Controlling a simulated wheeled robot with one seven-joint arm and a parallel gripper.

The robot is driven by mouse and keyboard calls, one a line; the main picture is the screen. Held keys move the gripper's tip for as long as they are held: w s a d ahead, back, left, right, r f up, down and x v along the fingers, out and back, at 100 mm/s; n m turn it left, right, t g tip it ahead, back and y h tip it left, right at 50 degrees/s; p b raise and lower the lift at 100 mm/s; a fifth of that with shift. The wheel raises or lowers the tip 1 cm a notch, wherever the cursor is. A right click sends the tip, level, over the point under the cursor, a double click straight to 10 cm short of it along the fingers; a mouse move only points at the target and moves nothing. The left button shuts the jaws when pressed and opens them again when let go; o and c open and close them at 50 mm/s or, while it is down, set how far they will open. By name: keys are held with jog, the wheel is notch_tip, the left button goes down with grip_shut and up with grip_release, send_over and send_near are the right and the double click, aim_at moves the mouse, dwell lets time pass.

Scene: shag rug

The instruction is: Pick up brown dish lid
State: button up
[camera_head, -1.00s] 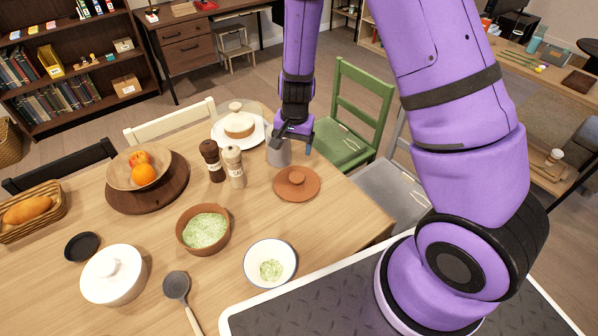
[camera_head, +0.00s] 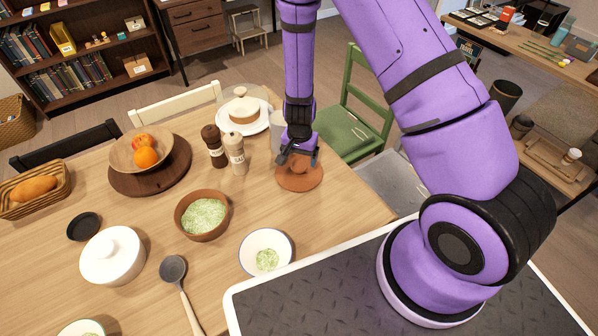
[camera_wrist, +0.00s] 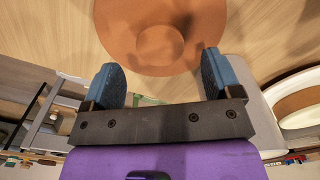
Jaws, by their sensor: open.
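The brown dish lid (camera_head: 299,177) is a round, flat disc with a small knob, lying on the wooden table near its right edge. My gripper (camera_head: 298,157) is just above it and hides its far part in the head view. In the wrist view the lid (camera_wrist: 160,15) lies ahead of the fingers, with its knob (camera_wrist: 160,44) roughly centred between them. My gripper (camera_wrist: 165,75) is open and empty, its two blue-padded fingers apart. I cannot tell the exact height above the knob.
A grey cup (camera_head: 277,133) stands close behind my gripper, near a cake stand plate (camera_head: 258,125). Two mills (camera_head: 236,155) stand to the left. A brown bowl (camera_head: 186,221) and a white bowl (camera_head: 245,262) are nearer. A green chair (camera_head: 350,130) is beyond the edge.

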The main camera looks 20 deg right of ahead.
aim_at(299, 165)
jog(key=shift+a+f, duration=0.15)
jog(key=shift+f, duration=2.1)
jog(key=shift+c, duration=0.2)
jog(key=c, duration=1.1)
